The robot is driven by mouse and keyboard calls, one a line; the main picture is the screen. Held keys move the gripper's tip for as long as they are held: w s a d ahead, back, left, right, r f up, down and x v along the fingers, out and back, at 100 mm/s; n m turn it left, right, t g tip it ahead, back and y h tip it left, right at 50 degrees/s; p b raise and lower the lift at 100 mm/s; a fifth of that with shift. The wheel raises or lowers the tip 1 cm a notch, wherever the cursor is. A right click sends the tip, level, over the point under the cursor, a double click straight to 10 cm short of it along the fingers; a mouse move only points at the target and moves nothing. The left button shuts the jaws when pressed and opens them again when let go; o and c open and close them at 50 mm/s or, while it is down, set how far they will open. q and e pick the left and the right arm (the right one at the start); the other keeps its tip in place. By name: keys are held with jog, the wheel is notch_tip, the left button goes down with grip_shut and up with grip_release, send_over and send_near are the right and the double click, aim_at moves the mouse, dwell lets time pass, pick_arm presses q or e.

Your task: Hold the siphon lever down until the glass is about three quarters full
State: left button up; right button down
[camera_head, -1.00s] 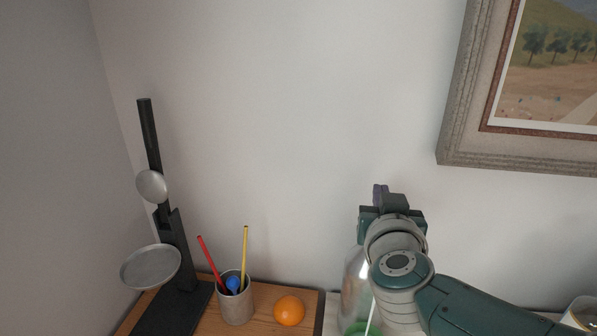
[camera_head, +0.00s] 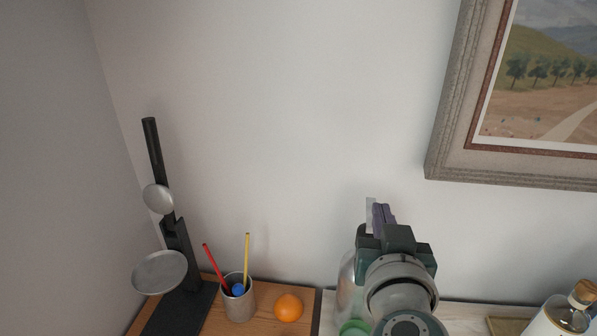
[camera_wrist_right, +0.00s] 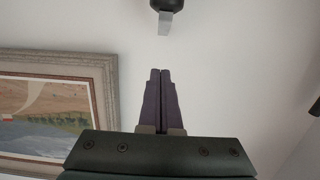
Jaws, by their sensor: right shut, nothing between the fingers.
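The clear siphon bottle (camera_head: 346,285) stands at the bottom centre of the head view, partly hidden by my right arm. Its pale grey lever (camera_head: 370,213) shows beside my fingers. In the right wrist view, the lever (camera_wrist_right: 164,24) hangs from a dark head (camera_wrist_right: 167,4) at the top. My right gripper (camera_head: 384,215) is shut and empty, with purple fingers. In the wrist view its fingertips (camera_wrist_right: 160,71) lie below the lever, with a gap in the picture. Something green (camera_head: 354,327) shows low by the bottle; I cannot tell whether it is the glass. My left gripper is out of view.
A black stand (camera_head: 180,252) with a round pan (camera_head: 160,272) is at the left. A grey cup (camera_head: 239,302) of sticks and an orange (camera_head: 288,308) are on the wooden surface (camera_head: 270,330). A corked bottle (camera_head: 560,318) is at lower right. A framed picture (camera_head: 437,150) hangs above.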

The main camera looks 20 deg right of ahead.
jog(key=shift+v, duration=1.25)
jog(key=shift+f, duration=0.1)
